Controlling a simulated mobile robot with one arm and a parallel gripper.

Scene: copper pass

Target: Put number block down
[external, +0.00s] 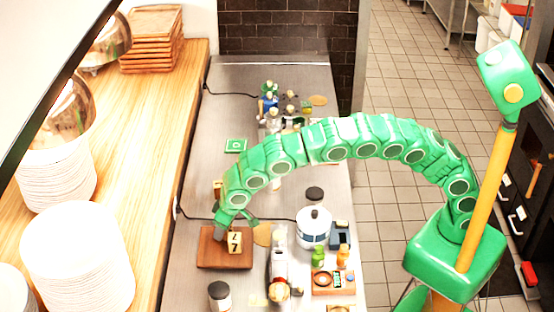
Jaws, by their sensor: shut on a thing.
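A pale yellow number block (235,243) with dark digits on its face stands upright over a brown wooden board (207,258) on the steel counter. My gripper (226,229) is at the end of my green segmented arm, low over the board. It is shut on the number block, at the block's upper left. The fingertips are small and partly hidden by the block. I cannot tell whether the block's underside touches the board.
A white pot (313,228), a lying bottle-like item (279,262) and a wooden tray (322,291) with small bottles crowd the right. A dark-lidded jar (220,295) stands in front. A green tile (236,146) lies behind. Stacked plates (78,255) fill the wooden shelf at left.

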